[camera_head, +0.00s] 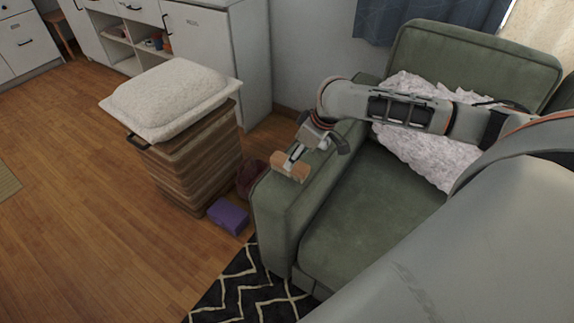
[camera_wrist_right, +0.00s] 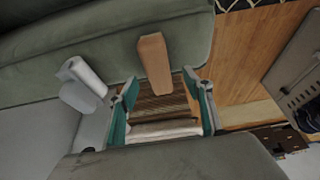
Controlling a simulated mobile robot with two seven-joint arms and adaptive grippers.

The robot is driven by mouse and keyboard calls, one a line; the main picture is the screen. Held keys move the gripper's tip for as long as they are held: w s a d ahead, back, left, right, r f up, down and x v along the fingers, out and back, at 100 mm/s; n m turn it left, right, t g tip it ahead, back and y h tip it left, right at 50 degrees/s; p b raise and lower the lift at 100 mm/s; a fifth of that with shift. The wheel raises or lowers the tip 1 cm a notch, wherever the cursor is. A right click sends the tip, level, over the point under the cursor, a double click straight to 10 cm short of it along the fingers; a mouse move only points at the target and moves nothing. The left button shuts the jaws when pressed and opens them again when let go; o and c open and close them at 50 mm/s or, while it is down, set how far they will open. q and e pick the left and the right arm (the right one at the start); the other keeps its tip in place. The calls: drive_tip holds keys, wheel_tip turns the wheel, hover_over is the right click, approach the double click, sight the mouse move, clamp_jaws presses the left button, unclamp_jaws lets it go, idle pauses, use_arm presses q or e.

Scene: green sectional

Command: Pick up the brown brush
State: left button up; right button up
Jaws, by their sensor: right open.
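The brown brush (camera_head: 290,172) shows as a small tan-brown block on the front part of the green sofa's armrest (camera_head: 285,215). In the right wrist view the brown brush (camera_wrist_right: 154,62) lies lengthwise just beyond the fingertips. My right gripper (camera_head: 308,148) is above the armrest, close to the brush and partly overlapping it in the head view. In the right wrist view my right gripper (camera_wrist_right: 161,84) has its teal-padded fingers wide apart with nothing held between them. Contact with the brush cannot be told. My left gripper is not in view.
A white roll-like object (camera_wrist_right: 82,80) lies left of the brush. A wicker hamper (camera_head: 195,165) with a pale cushion (camera_head: 170,95) stands beside the armrest. A purple box (camera_head: 229,217) is on the floor. A white pillow (camera_head: 425,135) rests on the sofa. Floor at left is clear.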

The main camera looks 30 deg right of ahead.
drive_tip(key=shift+x, duration=0.75)
drive_tip(key=b+x, duration=0.1)
drive_tip(key=x, duration=0.1)
drive_tip(key=b+x, duration=0.1)
drive_tip(key=shift+w+f, duration=0.25)
drive_tip(key=shift+w, duration=0.15)
drive_tip(key=shift+w+f, duration=0.3)
drive_tip(key=shift+r, duration=0.2)
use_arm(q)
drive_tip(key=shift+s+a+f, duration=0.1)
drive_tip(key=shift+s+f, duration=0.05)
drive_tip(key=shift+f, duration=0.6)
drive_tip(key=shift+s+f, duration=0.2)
use_arm(e)
drive_tip(key=shift+f, duration=0.1)
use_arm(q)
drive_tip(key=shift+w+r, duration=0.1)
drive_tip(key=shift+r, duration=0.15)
use_arm(e)
drive_tip(key=shift+f, duration=0.1)
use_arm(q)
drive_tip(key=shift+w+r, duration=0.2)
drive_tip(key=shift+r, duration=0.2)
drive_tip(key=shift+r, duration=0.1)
use_arm(e)
drive_tip(key=shift+f, duration=0.1)
